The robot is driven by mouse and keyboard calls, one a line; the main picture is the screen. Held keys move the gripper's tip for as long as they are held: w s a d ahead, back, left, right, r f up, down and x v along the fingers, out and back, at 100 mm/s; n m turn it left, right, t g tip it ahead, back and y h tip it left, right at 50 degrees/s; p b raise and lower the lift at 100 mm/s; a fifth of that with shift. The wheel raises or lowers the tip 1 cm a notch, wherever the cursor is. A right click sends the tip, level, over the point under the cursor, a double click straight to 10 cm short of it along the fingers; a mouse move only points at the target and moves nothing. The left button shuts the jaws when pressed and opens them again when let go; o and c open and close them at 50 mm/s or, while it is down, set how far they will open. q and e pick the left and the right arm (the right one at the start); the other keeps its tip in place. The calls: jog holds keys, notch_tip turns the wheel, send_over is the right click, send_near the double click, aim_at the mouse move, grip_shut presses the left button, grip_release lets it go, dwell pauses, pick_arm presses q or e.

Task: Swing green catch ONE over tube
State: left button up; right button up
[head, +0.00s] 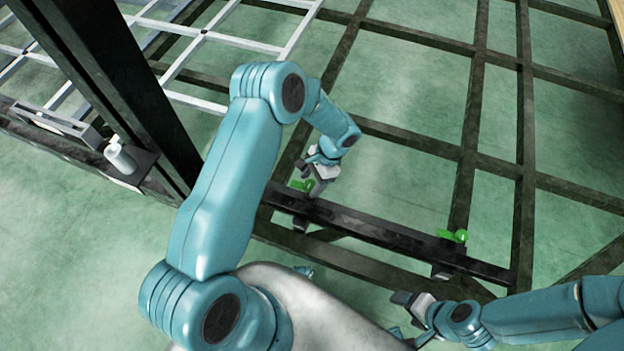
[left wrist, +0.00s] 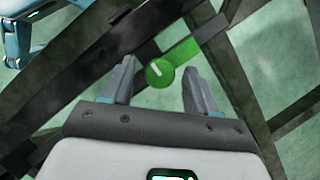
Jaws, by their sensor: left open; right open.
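A dark square tube (head: 375,228) lies along the near edge of the chassis frame. A green catch (head: 301,185) sits at its left end, partly hidden by my left gripper (head: 319,180). In the left wrist view this catch shows as a round green disc with a white mark (left wrist: 160,73) and a lever (left wrist: 184,51) pointing up and right. The open fingers of my left gripper (left wrist: 158,82) stand on either side of the disc, with gaps. A second green catch (head: 453,236) sits near the tube's right end. No label tells which is ONE. My right gripper (head: 412,305) is open, below the tube.
A dark upright post (head: 120,85) stands left of my left arm. A pale bottle-like part (head: 120,157) sits on a bracket beside it. Dark chassis bars (head: 470,150) cross the green floor, and a light grid (head: 205,35) lies at upper left.

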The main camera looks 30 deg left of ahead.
pick_arm(q)
jog(key=c, duration=1)
